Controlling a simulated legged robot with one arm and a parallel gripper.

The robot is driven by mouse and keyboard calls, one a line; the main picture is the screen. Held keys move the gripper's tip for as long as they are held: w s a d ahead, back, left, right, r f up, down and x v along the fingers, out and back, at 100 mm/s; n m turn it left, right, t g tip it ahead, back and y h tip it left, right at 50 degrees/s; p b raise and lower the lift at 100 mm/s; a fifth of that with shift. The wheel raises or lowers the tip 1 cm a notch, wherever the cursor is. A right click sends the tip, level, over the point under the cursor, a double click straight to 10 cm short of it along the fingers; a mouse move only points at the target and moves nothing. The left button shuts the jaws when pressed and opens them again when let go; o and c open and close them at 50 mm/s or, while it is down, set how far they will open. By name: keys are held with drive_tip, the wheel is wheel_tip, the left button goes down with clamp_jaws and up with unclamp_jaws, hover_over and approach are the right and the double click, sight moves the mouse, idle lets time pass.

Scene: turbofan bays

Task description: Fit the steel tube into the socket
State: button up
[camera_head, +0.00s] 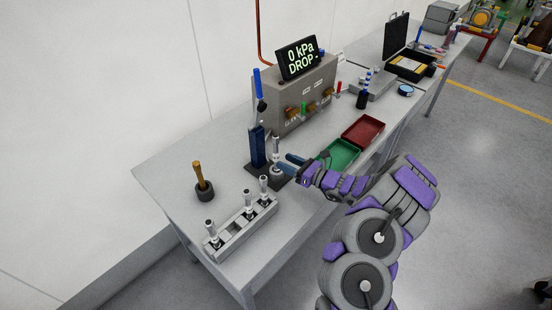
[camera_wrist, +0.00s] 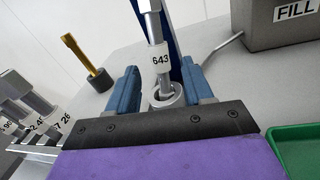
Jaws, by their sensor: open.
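A steel tube (camera_head: 276,147) with a white label reading 643 (camera_wrist: 161,58) stands roughly upright at the dark base of a blue column (camera_head: 258,147). In the wrist view its lower end is inside a round metal socket (camera_wrist: 176,100); how deep it sits I cannot tell. My gripper (camera_head: 287,166) is beside the tube, low over the base. In the wrist view my gripper (camera_wrist: 160,88) has its two blue fingers apart, one on each side of the socket, with gaps to the tube. Nothing is held.
A grey rack (camera_head: 240,229) with several labelled steel tubes stands at the front left. A green tray (camera_head: 338,153) and a red tray (camera_head: 363,131) lie right. A grey panel box (camera_head: 312,92) has a display reading "0 kPa DROP".

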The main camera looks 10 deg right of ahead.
sight(276, 156)
drive_tip(key=shift+w+a, duration=0.3)
drive_tip(key=shift+a, duration=0.15)
drive_tip(key=x, duration=0.1)
drive_tip(key=b+x, duration=0.1)
drive_tip(key=x, duration=0.1)
drive_tip(key=shift+w+r, duration=0.2)
drive_tip(key=shift+w, duration=0.3)
drive_tip(key=shift+w+a+r, duration=0.1)
drive_tip(key=shift+w+a, duration=0.05)
drive_tip(key=shift+a, duration=0.25)
drive_tip(key=shift+d, duration=0.1)
clamp_jaws()
